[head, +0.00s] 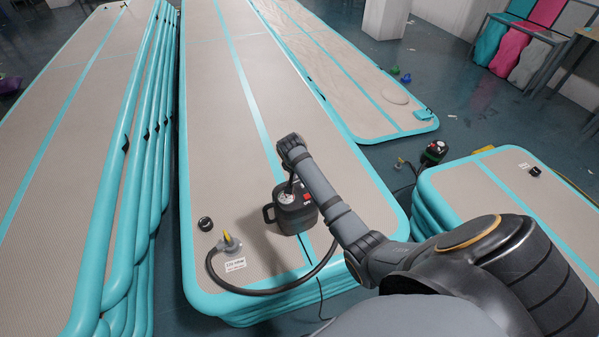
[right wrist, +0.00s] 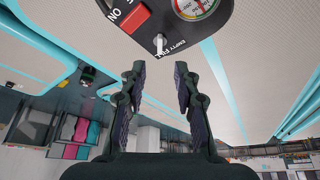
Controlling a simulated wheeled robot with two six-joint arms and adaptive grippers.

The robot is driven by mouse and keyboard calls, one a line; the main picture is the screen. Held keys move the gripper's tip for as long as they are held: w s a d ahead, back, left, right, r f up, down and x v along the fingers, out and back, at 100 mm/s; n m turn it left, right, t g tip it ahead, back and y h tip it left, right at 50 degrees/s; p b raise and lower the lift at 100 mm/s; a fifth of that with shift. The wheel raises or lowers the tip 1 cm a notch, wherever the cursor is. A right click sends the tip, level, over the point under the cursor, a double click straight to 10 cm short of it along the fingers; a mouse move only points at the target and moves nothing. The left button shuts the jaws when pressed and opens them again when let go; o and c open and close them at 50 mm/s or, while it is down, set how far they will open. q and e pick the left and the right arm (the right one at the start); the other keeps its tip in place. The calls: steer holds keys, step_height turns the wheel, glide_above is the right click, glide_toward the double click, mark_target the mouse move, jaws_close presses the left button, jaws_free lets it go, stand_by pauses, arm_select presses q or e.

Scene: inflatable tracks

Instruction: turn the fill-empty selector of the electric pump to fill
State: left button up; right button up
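The electric pump (head: 281,217) is a dark box with a side handle, standing on the near end of the middle inflatable track (head: 225,150). In the right wrist view its panel (right wrist: 215,28) shows at the top, with a red switch (right wrist: 135,17) and a round gauge (right wrist: 195,6). The fill-empty selector (right wrist: 160,43) is a small pale lever beside the EMPTY and FILL lettering; I cannot tell which word it points to. My right gripper (right wrist: 160,68) is open and empty, its fingertips just short of the selector, which lies in line with the gap. My left gripper is out of view.
A black hose (head: 270,291) runs from the pump to a valve (head: 229,243) with a yellow part. A black cap (head: 205,224) and a white label (head: 235,265) lie nearby. Stacked tracks (head: 140,170) stand left; another track stack (head: 480,180) and a second device (head: 433,153) are right.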

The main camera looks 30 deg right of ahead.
steer(key=v, duration=0.3)
stand_by(0.5)
